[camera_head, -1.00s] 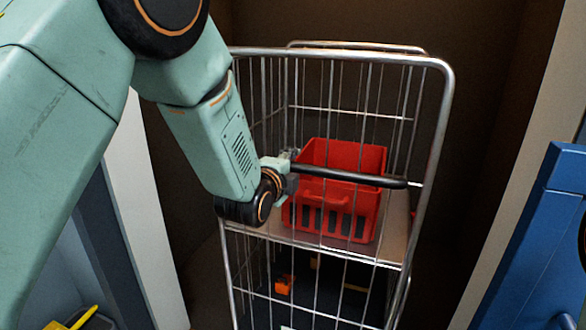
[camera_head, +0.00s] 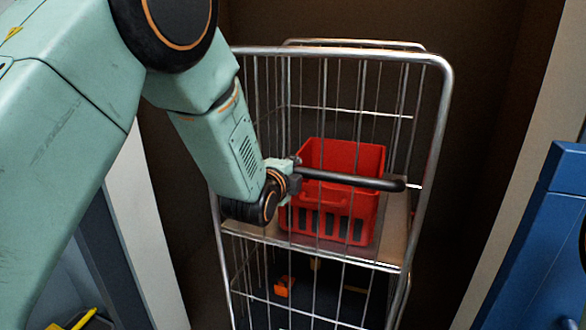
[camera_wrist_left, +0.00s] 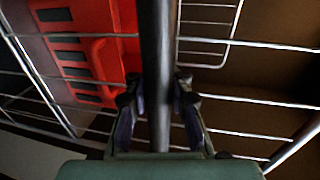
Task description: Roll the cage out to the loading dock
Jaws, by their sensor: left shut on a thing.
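The wire roll cage (camera_head: 436,150) stands upright in a dark recess in the head view, its near mesh side facing me. A black handle bar (camera_head: 352,181) crosses that side. My left gripper (camera_head: 293,177) is shut on the bar near its left end. In the left wrist view the bar (camera_wrist_left: 157,60) runs between the two fingers (camera_wrist_left: 158,105). A red crate (camera_head: 342,160) sits on the cage's shelf behind the mesh; it also shows in the left wrist view (camera_wrist_left: 85,45). The cage's wheels are out of view. My right gripper is not seen.
A pale post (camera_head: 150,220) stands left of the cage and another pale wall edge (camera_head: 520,200) to the right. A blue structure (camera_head: 545,230) is at the far right. Small orange (camera_head: 284,287) and yellow items lie low in the cage.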

